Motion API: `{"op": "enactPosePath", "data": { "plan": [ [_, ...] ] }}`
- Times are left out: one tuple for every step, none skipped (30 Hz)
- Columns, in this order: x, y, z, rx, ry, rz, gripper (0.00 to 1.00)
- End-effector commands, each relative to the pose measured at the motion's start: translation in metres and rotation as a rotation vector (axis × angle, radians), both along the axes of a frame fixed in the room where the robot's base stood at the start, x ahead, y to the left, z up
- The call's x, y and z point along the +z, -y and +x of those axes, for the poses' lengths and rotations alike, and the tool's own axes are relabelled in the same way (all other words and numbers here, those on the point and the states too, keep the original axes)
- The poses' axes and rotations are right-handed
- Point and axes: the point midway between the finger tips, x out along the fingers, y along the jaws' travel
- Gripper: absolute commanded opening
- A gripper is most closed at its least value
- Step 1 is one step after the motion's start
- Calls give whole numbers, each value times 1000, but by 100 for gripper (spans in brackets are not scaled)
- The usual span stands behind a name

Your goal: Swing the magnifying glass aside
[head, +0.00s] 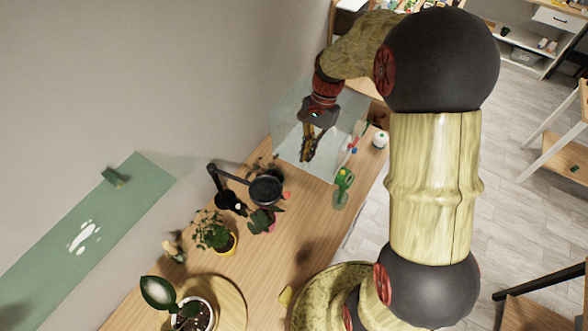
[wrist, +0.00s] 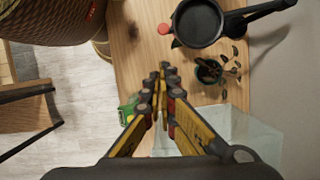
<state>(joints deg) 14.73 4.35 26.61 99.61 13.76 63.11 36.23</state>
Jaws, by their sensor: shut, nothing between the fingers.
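The magnifying glass (head: 267,189) has a dark round head on a jointed black arm (head: 233,176), standing near the wall side of the wooden table. In the wrist view its round head (wrist: 198,22) is at the top, with the arm running off to the upper right. My gripper (head: 308,158) is above the table, over the clear box, up and to the right of the magnifying glass and apart from it. In the wrist view the fingertips (wrist: 163,68) are together with nothing between them, below the round head.
A clear box (head: 284,140) stands under my gripper. A green bottle (head: 343,181) and a white container (head: 379,140) are near the table's right edge. A small plant (wrist: 208,71) sits beside the round head.

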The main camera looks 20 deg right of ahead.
Motion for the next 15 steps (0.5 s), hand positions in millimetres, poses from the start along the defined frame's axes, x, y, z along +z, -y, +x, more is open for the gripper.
{"op": "enactPosePath", "data": {
  "plan": [
    [-6, -2, -2, 2, -3, 0, 0],
    [-10, -3, -3, 3, -4, 1, 0],
    [-16, -5, -4, 4, -5, 1, 0],
    [-20, -6, -5, 4, -4, 0, 0],
    [-26, -8, -6, 6, -5, 0, 0],
    [-33, -10, -7, 6, -5, 0, 0],
    [-39, -12, -8, 7, -5, 0, 0],
    [-44, -13, -9, 6, -4, 0, 0],
    [-52, -15, -10, 6, -5, 0, 0],
    [-58, -17, -11, 5, -5, 1, 0],
    [-63, -19, -12, 5, -5, 1, 0],
    [-71, -20, -13, 5, -4, 0, 0],
    [-77, -22, -14, 6, -5, 0, 0],
    [-82, -23, -15, 6, -5, -1, 0],
    [-89, -25, -16, 7, -5, 0, 0]
  ]
}}
